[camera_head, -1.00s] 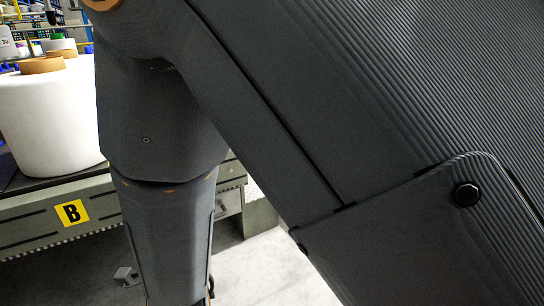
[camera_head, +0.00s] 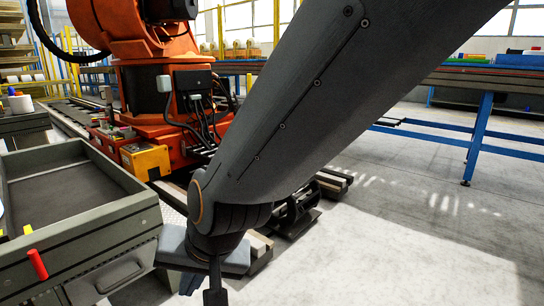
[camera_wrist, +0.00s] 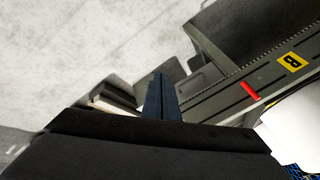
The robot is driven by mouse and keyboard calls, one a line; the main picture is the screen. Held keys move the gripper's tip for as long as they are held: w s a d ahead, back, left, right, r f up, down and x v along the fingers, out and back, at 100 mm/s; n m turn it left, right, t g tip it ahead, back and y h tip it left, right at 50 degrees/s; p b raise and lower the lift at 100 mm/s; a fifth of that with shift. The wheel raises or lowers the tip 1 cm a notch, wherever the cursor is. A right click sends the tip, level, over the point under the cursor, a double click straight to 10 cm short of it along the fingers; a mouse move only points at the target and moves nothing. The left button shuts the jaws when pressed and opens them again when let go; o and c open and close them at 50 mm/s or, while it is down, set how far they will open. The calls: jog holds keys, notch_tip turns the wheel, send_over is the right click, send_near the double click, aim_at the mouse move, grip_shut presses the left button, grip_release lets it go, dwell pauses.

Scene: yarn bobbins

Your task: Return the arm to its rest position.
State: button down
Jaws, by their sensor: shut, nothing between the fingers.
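My arm (camera_head: 330,90) runs across the head view from the upper right down to the lower middle. My gripper (camera_head: 215,296) hangs at the bottom edge of that view, right of the grey bench. In the wrist view my gripper (camera_wrist: 162,98) shows two dark fingers pressed together with nothing between them. Part of the gripper is cut off by the lower edge of the head view.
A grey tray-topped bench (camera_head: 110,226) with a red handle (camera_head: 37,264) stands at left. A yellow B label (camera_wrist: 291,62) is on a bench side. An orange robot (camera_head: 165,85) stands behind. A blue-legged conveyor (camera_head: 482,135) is at right. Floor at lower right is clear.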

jog(key=s+d+r+n+g+h, duration=0.1)
jog(key=s+d+n+g, duration=0.1)
jog(key=s+d, duration=0.35)
jog(key=s+d+r+n+g+h, duration=0.1)
jog(key=s+d+n+g+h, duration=0.15)
jog(key=d, duration=0.65)
jog(key=d+r+m+p, duration=0.3)
jog(key=d+r+p, duration=0.6)
jog(key=r+p, duration=0.4)
jog(key=d+r+m+h+p, duration=0.1)
jog(key=d+r+m+p, duration=0.2)
jog(key=d+r+p, duration=0.7)
notch_tip(320, 180, up, 3)
jog(key=t+p, duration=0.1)
jog(key=p, duration=1)
jog(key=shift+s+d+f+p, duration=0.15)
jog(key=shift+s+d+p, duration=0.15)
jog(key=shift+s+p, duration=0.1)
jog(key=shift+a, duration=0.1)
